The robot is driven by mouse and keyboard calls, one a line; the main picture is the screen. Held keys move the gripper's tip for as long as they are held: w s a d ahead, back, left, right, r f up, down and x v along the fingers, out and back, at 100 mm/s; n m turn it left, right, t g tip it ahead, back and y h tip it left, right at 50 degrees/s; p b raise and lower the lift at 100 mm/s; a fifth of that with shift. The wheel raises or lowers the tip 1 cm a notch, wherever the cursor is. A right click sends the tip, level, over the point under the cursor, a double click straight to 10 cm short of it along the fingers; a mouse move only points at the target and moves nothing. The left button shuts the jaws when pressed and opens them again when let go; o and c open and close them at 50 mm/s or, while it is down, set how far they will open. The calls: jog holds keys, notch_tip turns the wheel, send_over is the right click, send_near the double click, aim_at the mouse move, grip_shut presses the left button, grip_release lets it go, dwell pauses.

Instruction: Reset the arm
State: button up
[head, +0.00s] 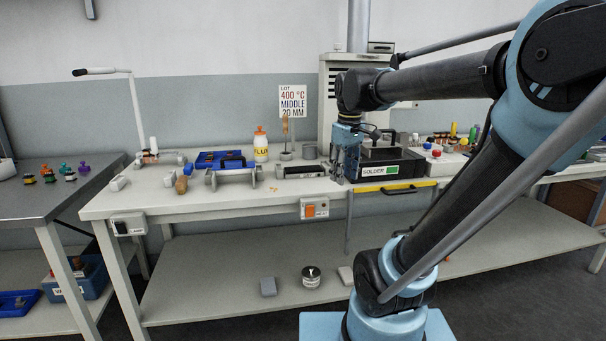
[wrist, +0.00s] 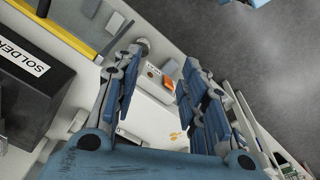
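My arm reaches from the right over the white workbench (head: 130,206). My gripper (head: 340,182) hangs near the bench's front edge, just left of the black solder station (head: 385,170). In the wrist view my gripper (wrist: 160,78) has its two blue and grey fingers spread apart, with nothing between them. Through the gap I see the bench top and the orange-switch box on the bench's front edge (wrist: 152,70). The solder station (wrist: 30,85) also shows at the left of the wrist view.
A yellow-edged drawer front (head: 395,188) juts below the solder station. A clamp fixture (head: 232,175), a blue case (head: 218,159) and a flux bottle (head: 261,145) stand left of my gripper. A grey side table (head: 60,190) holds colored connectors. The bench's front left is mostly clear.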

jog(key=s+d+f+m, duration=0.3)
jog(key=s+f, duration=0.3)
jog(key=f, duration=0.3)
jog(key=s+d+f+m+t, duration=0.1)
jog(key=s+d+f+m, duration=0.2)
jog(key=s+f, duration=0.4)
notch_tip(320, 180, down, 2)
jog(key=shift+s+d+m, duration=0.2)
jog(key=shift+d+m, duration=0.2)
jog(key=shift+m, duration=0.4)
jog(key=shift+w+f, duration=0.2)
jog(key=shift+w, duration=0.25)
jog(key=shift+c, duration=0.3)
